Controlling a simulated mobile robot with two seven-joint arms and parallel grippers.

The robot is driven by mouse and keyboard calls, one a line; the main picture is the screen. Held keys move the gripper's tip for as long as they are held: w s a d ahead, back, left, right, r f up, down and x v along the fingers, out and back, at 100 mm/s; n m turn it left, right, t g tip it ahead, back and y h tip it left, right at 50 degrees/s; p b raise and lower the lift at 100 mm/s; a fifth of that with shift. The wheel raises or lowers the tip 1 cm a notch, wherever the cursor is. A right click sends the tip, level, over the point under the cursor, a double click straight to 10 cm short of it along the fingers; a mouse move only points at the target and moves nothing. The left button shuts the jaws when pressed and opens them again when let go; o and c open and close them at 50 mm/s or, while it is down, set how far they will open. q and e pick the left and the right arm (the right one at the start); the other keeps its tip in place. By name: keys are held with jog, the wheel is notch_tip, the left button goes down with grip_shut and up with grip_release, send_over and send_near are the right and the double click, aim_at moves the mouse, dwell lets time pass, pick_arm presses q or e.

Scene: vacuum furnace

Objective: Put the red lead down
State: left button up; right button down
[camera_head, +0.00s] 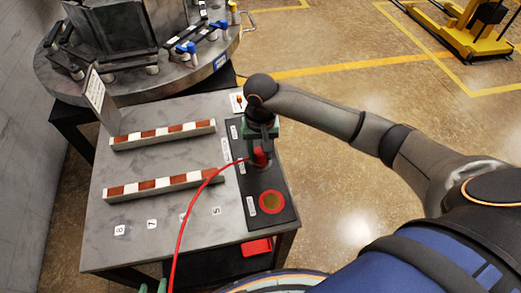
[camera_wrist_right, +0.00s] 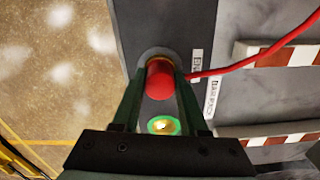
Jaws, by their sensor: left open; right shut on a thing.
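The red lead's plug (camera_head: 260,157) is a red cylinder over the black panel strip (camera_head: 243,185) at the table's right edge. Its cable (camera_head: 192,200) runs left and down out of the head view. My right gripper (camera_head: 262,148) is shut on the plug, which also shows between the fingers in the right wrist view (camera_wrist_right: 160,78). I cannot tell whether the plug touches the panel. A red-ringed round spot (camera_head: 271,201) lies nearer on the panel, uncovered. A green-ringed spot (camera_wrist_right: 163,125) shows between my fingers in the wrist view. My left gripper (camera_head: 153,287) barely shows at the bottom edge, open.
Two red-and-white striped bars (camera_head: 163,134) (camera_head: 166,185) lie on the grey table (camera_head: 140,236). A standing sign (camera_head: 97,97) is at the back left. A round fixture with clamps (camera_head: 145,72) stands behind. A red bin (camera_head: 257,247) sits below the tabletop.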

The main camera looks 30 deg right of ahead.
aim_at(260, 151)
jog(key=shift+f+b, duration=0.2)
jog(key=shift+b, duration=0.1)
jog(key=shift+c, duration=2.2)
grip_release()
jog(key=shift+r, duration=0.1)
jog(key=shift+r+p, duration=0.35)
notch_tip(260, 151, up, 12)
jog(key=b, duration=0.1)
jog(key=shift+f, duration=0.2)
jog(key=shift+s, duration=0.1)
